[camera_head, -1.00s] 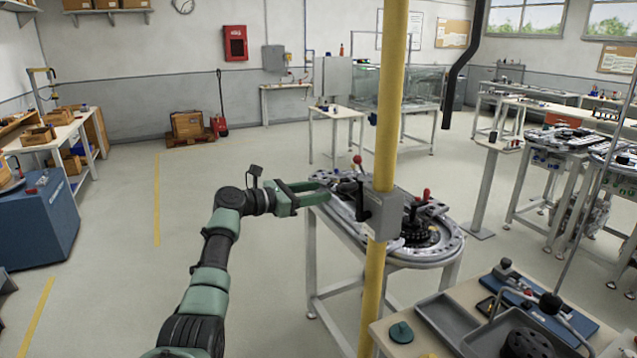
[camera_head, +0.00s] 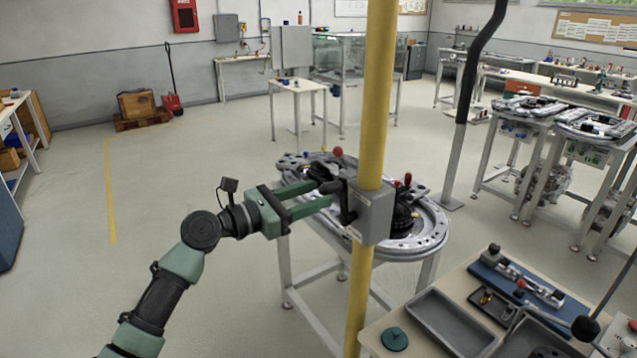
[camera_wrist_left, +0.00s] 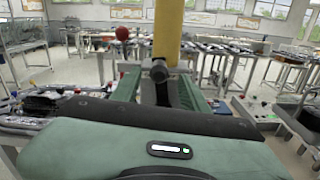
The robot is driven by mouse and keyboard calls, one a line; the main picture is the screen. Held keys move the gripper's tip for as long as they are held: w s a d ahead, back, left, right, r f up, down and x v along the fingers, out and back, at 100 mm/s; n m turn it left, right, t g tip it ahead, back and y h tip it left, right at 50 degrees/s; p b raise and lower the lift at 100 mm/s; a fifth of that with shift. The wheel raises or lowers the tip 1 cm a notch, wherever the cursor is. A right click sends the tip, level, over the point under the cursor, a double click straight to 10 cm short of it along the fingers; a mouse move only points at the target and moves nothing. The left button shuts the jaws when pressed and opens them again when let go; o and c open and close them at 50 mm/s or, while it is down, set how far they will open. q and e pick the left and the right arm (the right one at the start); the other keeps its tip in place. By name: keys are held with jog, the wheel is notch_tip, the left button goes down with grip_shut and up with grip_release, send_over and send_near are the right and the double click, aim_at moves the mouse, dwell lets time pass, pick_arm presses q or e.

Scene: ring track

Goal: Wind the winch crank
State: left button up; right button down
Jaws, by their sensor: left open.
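The winch is a grey box (camera_head: 372,212) fixed to a yellow post (camera_head: 376,110) in the head view. Its dark crank (camera_head: 347,208) is on the box's left side, with a black grip (camera_head: 330,187) pointing left. My left gripper (camera_head: 322,195) comes in from the left with its two green fingers open, at the crank grip. In the left wrist view the dark crank (camera_wrist_left: 159,71) shows between the open fingers (camera_wrist_left: 160,88), in front of the yellow post (camera_wrist_left: 168,30). I cannot tell whether a finger touches it. My right gripper is not in view.
Behind the post stands a ring track table (camera_head: 432,250) with red-knobbed levers. At lower right a bench holds a grey tray (camera_head: 452,318) and a green knob (camera_head: 394,338). A dark hanging pipe (camera_head: 482,50) is right of the post.

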aim_at(333, 188)
pick_arm(q)
jog(key=x, duration=0.4)
jog(key=shift+w+d+r+p, duration=0.1)
jog(key=shift+d+p, duration=0.1)
jog(key=shift+p, duration=0.2)
jog(key=shift+w+d, duration=0.45)
jog(key=c, duration=0.9)
grip_shut()
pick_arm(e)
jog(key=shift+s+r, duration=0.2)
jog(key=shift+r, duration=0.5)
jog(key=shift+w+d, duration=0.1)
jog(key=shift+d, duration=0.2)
